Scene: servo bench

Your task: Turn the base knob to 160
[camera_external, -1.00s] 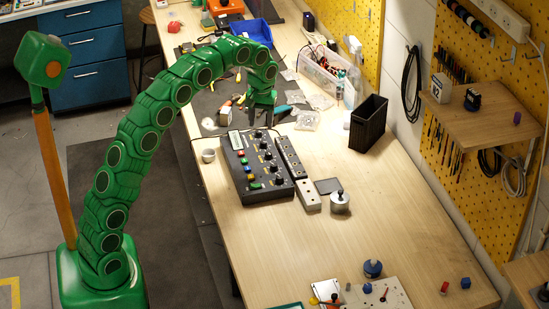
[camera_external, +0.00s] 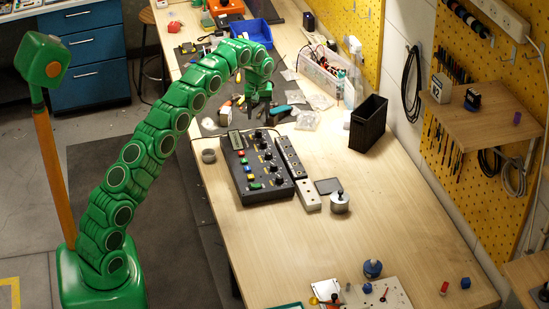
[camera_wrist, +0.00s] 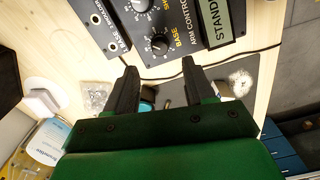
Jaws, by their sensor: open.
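The base knob (camera_wrist: 158,45) is a round black knob with a pointer line, beside the word BASE in the wrist view. It is on the dark arm control box (camera_external: 249,190), at the end nearest my gripper; in the external view the knob (camera_external: 258,134) is small. My gripper (camera_wrist: 161,74) is open and empty. Its fingers are apart and stop short of the knob in the wrist view. In the external view my gripper (camera_external: 257,119) hangs just beyond the far end of the box. The knob's exact reading is too small to tell.
The box's display (camera_wrist: 218,22) reads "STAND", cut off by the frame edge. A narrow socket strip (camera_external: 290,158) lies along the box's right side. A black bin (camera_external: 368,125) stands farther right.

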